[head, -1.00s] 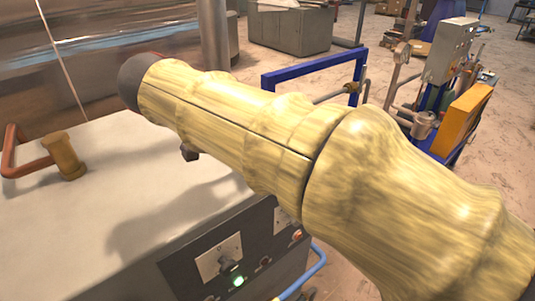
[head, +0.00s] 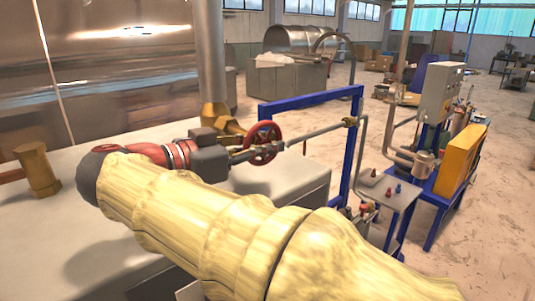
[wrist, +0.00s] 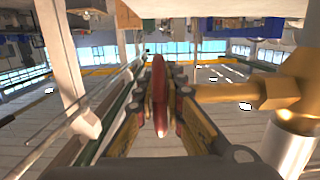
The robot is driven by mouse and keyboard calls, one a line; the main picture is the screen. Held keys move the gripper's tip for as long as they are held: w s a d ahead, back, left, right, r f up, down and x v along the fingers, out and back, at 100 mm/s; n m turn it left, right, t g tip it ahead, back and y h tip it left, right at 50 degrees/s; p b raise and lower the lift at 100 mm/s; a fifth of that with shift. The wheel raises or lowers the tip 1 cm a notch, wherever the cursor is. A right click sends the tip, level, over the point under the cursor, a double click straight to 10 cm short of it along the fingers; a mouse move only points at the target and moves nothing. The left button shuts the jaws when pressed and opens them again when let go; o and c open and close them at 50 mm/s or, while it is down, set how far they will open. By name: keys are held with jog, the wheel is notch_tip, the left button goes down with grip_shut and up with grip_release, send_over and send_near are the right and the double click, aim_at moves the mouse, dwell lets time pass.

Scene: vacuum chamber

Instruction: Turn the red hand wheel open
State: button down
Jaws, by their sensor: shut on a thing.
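In the wrist view the wheel (wrist: 160,82) is seen edge-on as a narrow red strip. It lies between the two fingers of my gripper (wrist: 161,95), which are shut on the rim. The fingers hide part of the wheel. How far it is turned cannot be told.
A brass fitting (head: 217,117) on a vertical metal pipe stands close behind my gripper. A brass post (head: 37,170) stands on the cabinet top (head: 90,245) at left. A blue frame (head: 352,150) rises just right of the wheel. Open floor lies beyond.

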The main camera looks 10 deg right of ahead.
jog(key=shift+f, duration=0.1)
jog(key=c, duration=2)
grip_release()
jog(key=shift+o, duration=0.6)
jog(key=shift+v, duration=3.75)
